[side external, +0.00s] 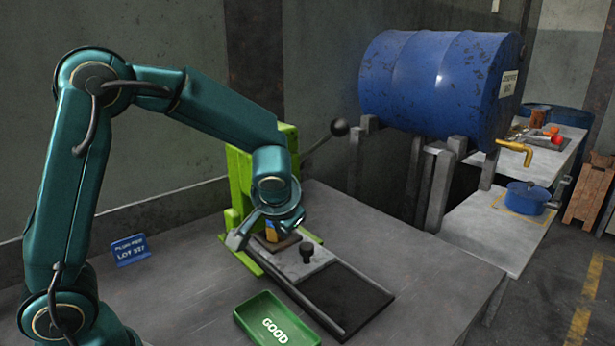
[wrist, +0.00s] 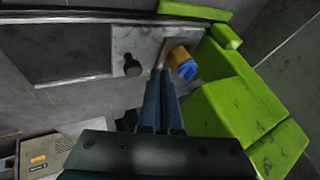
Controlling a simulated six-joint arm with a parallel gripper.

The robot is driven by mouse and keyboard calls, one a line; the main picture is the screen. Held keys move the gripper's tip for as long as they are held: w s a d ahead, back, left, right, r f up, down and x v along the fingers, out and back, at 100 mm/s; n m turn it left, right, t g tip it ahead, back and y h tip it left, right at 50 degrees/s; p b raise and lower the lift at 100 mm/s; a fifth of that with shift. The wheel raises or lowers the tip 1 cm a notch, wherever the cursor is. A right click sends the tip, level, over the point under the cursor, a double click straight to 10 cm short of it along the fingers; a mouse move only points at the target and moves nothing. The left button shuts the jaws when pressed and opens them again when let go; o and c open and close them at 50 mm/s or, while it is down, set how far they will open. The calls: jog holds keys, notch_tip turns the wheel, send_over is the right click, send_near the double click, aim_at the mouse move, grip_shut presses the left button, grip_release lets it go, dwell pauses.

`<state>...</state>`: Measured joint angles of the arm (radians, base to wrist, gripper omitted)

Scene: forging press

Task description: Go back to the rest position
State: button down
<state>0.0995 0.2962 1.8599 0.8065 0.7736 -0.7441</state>
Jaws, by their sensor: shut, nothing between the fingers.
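My gripper (side external: 280,218) is at the green press (side external: 238,185), low over the sliding plate (side external: 318,262). In the wrist view, my gripper (wrist: 161,75) has its two fingers together with nothing between them. A small orange and blue piece (wrist: 183,62) is at the press, just right of the fingertips. In the side view this piece (side external: 271,235) is partly hidden by my gripper. A black knob (side external: 307,251) stands on the plate; it also shows left of the fingers in the wrist view (wrist: 132,66). I cannot tell whether the fingertips touch anything.
The press lever ends in a black ball (side external: 339,127). A green tray marked GOOD (side external: 258,304) lies at the bench front. Bare bench (side external: 180,290) lies left of the tray.

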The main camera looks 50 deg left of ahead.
jog(key=s+d+r+n+t+h, duration=0.1)
jog(key=s+r+n, duration=0.1)
jog(key=s+r, duration=0.55)
jog(key=s+d+f+m+h, duration=0.2)
jog(key=s+d+m+h, duration=0.1)
jog(key=s+d, duration=0.5)
jog(key=shift+s+h, duration=0.55)
jog(key=shift+h, duration=0.35)
